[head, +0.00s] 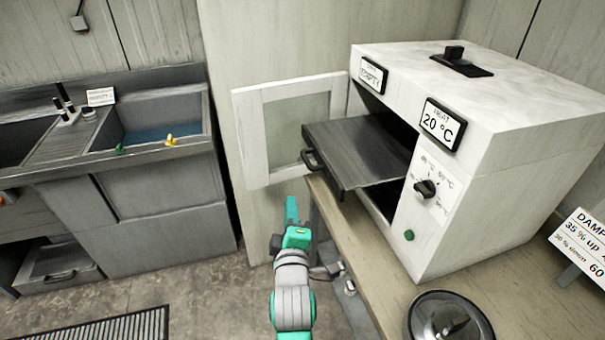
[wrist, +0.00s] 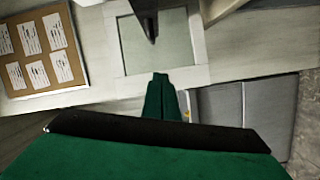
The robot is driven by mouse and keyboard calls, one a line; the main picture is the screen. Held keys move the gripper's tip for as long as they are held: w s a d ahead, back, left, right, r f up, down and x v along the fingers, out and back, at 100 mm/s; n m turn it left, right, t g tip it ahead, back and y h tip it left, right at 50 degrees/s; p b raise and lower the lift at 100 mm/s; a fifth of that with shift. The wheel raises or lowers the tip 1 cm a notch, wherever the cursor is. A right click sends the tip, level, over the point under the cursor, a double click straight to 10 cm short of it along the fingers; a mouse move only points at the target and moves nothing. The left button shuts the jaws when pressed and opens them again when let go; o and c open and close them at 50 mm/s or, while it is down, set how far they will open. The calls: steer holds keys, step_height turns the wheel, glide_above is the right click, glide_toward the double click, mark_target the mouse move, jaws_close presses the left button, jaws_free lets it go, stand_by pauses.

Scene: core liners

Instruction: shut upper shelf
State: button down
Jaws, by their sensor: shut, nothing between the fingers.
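The upper shelf (head: 362,148), a dark flat tray, sticks out of the white oven (head: 480,180) through its open front. Its black handle (head: 313,160) is on the near left edge. The oven door (head: 241,130), a white frame with a pale window, stands swung open to the left; it also shows in the wrist view (wrist: 201,45). My gripper (head: 292,208) is shut and empty, below and left of the handle and apart from it. In the wrist view its green fingers (wrist: 160,85) are together. A dark piece at the top there is unclear. The oven's inside is mostly hidden.
The oven stands on a wooden bench (head: 345,235) with a dark round dish (head: 445,318) at the front. A sink unit (head: 150,150) is at left, with open floor (head: 200,285) before it. A notice board (wrist: 45,50) shows in the wrist view.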

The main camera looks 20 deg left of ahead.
steer(key=w+r+n, duration=0.1)
steer(key=w, duration=1.1)
steer(key=shift+w+a, duration=0.4)
